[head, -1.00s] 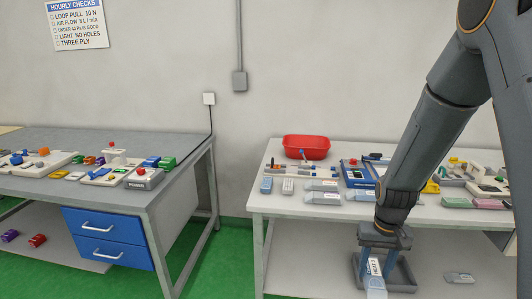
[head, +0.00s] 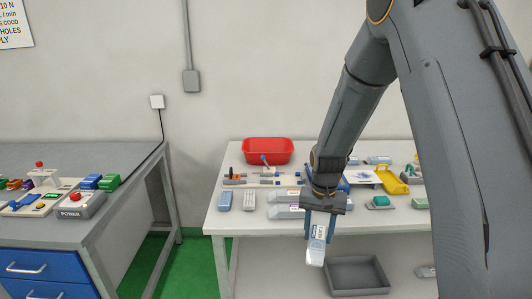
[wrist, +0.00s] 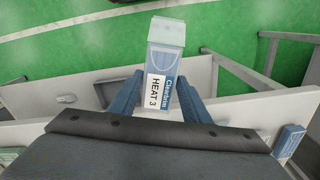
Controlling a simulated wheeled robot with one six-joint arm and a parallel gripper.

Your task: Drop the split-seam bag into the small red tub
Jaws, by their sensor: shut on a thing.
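My gripper (head: 320,222) is shut on a pale bag with a blue panel and a white label (head: 317,244), held in the air in front of the right-hand table's front edge. In the wrist view the bag (wrist: 162,60) sits between the two blue fingers (wrist: 160,98), and its label reads "HEAT 3". I cannot make out a split seam on it. The red tub (head: 267,151) stands at the back left of the right-hand table, behind and to the left of my gripper. Its inside is mostly hidden.
The right-hand table (head: 240,222) holds several pale packs, tools and a yellow item (head: 391,181). A grey tray (head: 357,275) lies on the lower shelf. A left bench carries a POWER box (head: 80,205). A green floor gap separates the two.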

